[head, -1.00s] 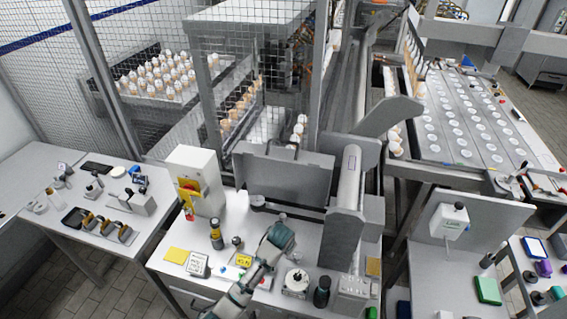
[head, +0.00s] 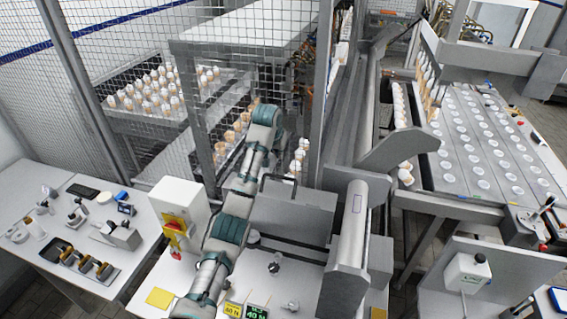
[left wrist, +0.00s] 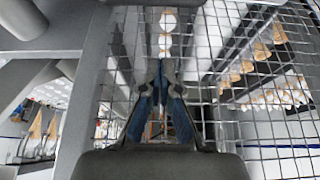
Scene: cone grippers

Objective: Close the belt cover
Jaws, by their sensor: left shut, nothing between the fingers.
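The grey panel with a dark handle, which I take for the belt cover (head: 295,214), stands raised at the back of the white bench, left of a grey cylinder. My left arm reaches up from the lower front, past the left side of the panel, with its wrist high near the mesh fence. My left gripper (left wrist: 160,68) shows in the left wrist view with its blue-padded fingers together and nothing between them. The fence mesh fills the view beyond it. In the head view its fingers cannot be made out. My right gripper is not in view.
A white box with a yellow plate and red switch (head: 178,215) stands left of my arm. The grey cylinder (head: 354,215) stands right of the panel. Small items and displays lie on the bench front. The mesh fence (head: 120,90) rises behind.

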